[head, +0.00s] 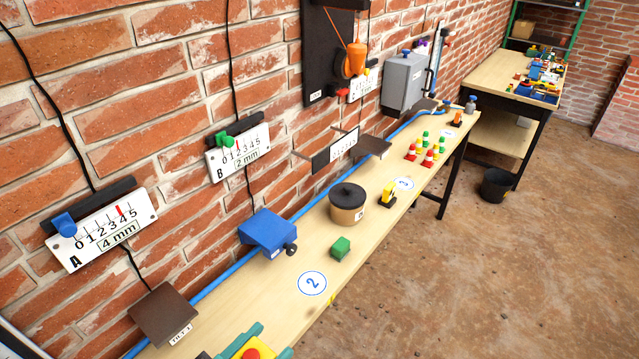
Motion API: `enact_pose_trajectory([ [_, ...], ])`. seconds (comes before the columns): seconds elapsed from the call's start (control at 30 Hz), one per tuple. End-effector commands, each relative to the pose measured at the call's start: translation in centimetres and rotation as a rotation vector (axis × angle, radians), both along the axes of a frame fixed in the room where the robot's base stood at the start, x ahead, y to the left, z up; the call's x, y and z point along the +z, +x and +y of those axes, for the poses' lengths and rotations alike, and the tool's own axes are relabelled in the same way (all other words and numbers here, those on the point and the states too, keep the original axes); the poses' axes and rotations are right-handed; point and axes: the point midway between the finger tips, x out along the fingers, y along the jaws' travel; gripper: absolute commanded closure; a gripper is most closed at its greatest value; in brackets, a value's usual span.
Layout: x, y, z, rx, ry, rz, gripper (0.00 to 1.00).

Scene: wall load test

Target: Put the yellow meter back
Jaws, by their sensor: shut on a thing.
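My gripper (250,340), with teal fingers, is at the bottom edge, cut off by the frame. It is shut on a yellow thing with a round red part, which I take to be the yellow meter (236,352); only its upper part shows. They are over the near end of the bench, and the height above it is hard to tell. Farther along the bench, a small yellow thing (389,188) stands on a dark base near the round 3 label. Its details are too small to tell.
The long wooden bench (290,318) runs along the brick wall. It carries a green block (341,248), a dark-lidded pot (347,203) and several small cones (411,152). A blue box (267,231) and white scales (101,229) are on the wall side. The floor at right is clear up to a black bucket (496,185).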

Motion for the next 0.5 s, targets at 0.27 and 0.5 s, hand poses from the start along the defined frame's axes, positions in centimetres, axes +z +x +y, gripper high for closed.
enact_pose_trajectory([
  [0.27,-1.5,2.0,-1.2,0.042,0.0,0.003,0.92],
  [0.5,-3.2,4.4,-2.6,0.096,0.0,0.003,0.92],
])
